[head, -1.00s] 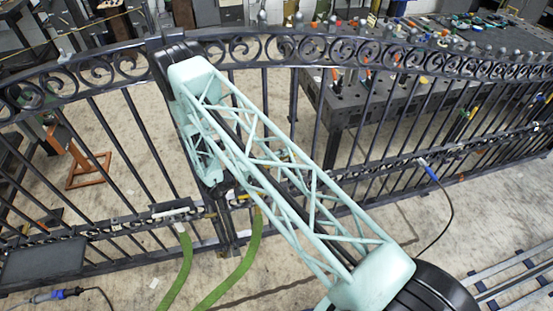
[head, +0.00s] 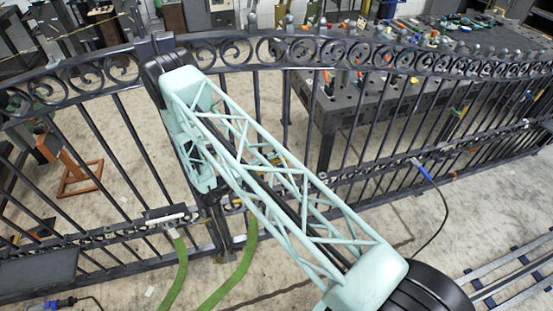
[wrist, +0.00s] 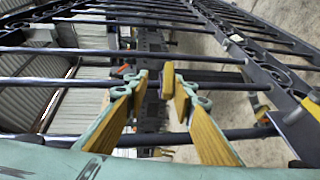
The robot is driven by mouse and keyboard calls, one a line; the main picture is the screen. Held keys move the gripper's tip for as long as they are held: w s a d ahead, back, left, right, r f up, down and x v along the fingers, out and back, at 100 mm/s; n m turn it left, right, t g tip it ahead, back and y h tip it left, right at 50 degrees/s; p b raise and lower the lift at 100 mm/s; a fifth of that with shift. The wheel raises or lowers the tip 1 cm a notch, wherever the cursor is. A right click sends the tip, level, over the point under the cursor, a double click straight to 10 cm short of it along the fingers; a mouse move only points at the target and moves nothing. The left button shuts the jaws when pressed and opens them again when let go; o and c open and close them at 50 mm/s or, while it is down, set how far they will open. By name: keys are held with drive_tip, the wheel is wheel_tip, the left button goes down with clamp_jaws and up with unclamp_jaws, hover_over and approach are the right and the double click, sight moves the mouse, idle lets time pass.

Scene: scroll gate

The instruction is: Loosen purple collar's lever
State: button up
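I cannot make out a purple collar or its lever clearly in either view. My gripper (wrist: 158,88) shows in the wrist view with its two yellow-faced fingers spread apart, open. A small tan-and-dark piece (wrist: 168,80) shows by the right fingertip; I cannot tell whether it is part of the finger or a separate lever. Dark gate bars (wrist: 215,56) run across behind and beside the fingers. In the head view the gripper is hidden behind my pale green lattice arm, which reaches to the dark scrolled gate (head: 262,48).
Green hoses (head: 237,270) hang at the gate's lower middle. A blue plug with a black cable (head: 420,168) sits at the lower rail on the right. A dark workbench with tools (head: 335,110) and an orange stand (head: 78,170) stand behind the gate. Rails (head: 510,270) lie at lower right.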

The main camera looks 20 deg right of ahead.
drive_tip(key=shift+a, duration=0.15)
drive_tip(key=v, duration=1.1)
drive_tip(key=shift+a+r, duration=0.15)
drive_tip(key=shift+a, duration=0.15)
drive_tip(key=shift+s, duration=0.15)
idle(0.6)
